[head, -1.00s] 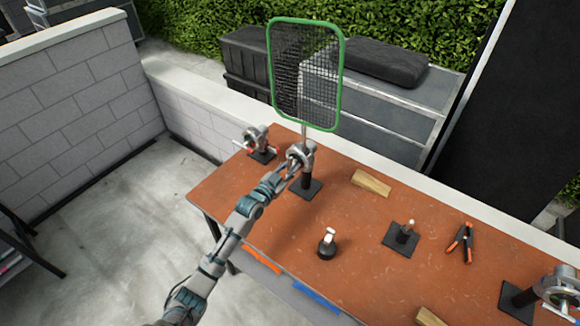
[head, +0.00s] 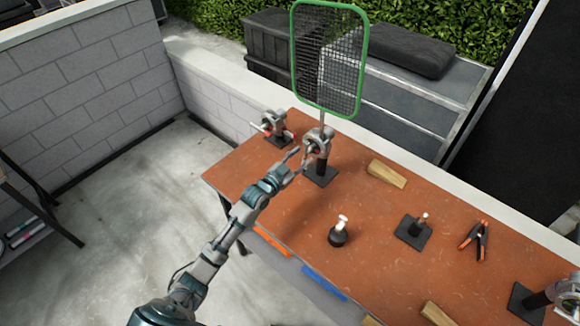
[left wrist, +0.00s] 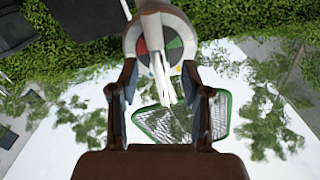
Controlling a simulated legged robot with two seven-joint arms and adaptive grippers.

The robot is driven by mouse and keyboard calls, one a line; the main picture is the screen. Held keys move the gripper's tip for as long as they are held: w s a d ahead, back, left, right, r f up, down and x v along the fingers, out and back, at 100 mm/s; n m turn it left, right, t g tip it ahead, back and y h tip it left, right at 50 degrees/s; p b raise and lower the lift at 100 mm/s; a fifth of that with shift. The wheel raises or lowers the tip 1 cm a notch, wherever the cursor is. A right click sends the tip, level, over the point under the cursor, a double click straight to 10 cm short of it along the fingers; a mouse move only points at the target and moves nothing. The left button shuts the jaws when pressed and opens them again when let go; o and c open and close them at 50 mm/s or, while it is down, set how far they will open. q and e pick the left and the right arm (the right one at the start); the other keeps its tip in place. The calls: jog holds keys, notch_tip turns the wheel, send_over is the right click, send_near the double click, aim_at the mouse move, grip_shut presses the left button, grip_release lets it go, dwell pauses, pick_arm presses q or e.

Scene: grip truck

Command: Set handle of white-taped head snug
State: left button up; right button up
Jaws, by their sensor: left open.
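A grip head (head: 318,144) sits on a short black post at the table's far edge and carries a green-framed mesh screen (head: 329,60). In the left wrist view the head (left wrist: 160,35) shows a round face with red and green parts. Its pale, whitish handle (left wrist: 162,78) points toward me. My left gripper (head: 293,163) is open just in front of this head, with the two fingers apart. In the left wrist view the gripper (left wrist: 162,105) has its fingers either side of the handle's line, apart from it. White tape is too small to make out. My right gripper is out of view.
Another head (head: 274,123) with a red-and-white handle stands at the far left corner, a third (head: 566,290) at the right. Wooden wedges (head: 387,174), a black-based knob (head: 339,233), a small post (head: 413,230) and an orange clamp (head: 474,240) lie on the brown table (head: 265,210).

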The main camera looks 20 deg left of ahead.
pick_arm(q)
jog(key=v, duration=0.8)
jog(key=shift+s+a, duration=0.1)
